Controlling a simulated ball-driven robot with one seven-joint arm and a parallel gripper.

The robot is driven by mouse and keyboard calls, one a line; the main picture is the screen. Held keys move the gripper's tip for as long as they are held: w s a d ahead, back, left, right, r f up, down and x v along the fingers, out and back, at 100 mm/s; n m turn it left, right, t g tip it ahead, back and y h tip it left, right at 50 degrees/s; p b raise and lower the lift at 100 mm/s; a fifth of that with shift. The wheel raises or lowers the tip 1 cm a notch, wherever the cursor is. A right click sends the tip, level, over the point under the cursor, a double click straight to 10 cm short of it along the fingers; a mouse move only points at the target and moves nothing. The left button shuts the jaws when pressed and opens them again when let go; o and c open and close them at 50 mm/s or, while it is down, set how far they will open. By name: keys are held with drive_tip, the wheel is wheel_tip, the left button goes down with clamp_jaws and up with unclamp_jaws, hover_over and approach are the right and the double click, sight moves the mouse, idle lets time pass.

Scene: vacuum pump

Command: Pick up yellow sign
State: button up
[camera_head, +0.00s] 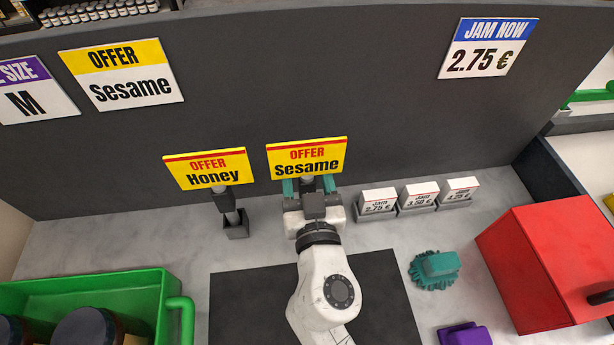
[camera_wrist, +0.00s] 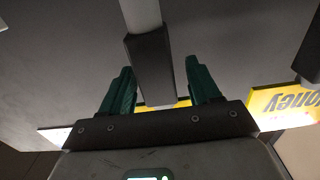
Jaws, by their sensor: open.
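Two yellow signs stand on posts at the back of the counter. The yellow "Offer Sesame" sign (camera_head: 307,157) is directly beyond my gripper (camera_head: 309,186). The yellow "Offer Honey" sign (camera_head: 205,168) is to its left; its corner shows at the right of the wrist view (camera_wrist: 285,104). My gripper's teal fingers are open. In the wrist view, the dark grip block (camera_wrist: 151,68) of the Sesame sign's post lies between the fingers of my gripper (camera_wrist: 160,88), with gaps on both sides. The Sesame post's base is hidden in the head view.
The Honey sign's base (camera_head: 236,231) stands left of my gripper. Small white jam price signs (camera_head: 420,195) stand close on the right. A teal object (camera_head: 435,268), a red box (camera_head: 545,262) and a green crate (camera_head: 178,300) are nearer the front. A dark wall (camera_head: 380,90) rises behind.

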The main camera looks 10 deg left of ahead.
drive_tip(key=shift+w+a, duration=0.15)
drive_tip(key=shift+w, duration=0.4)
drive_tip(key=c, duration=1.1)
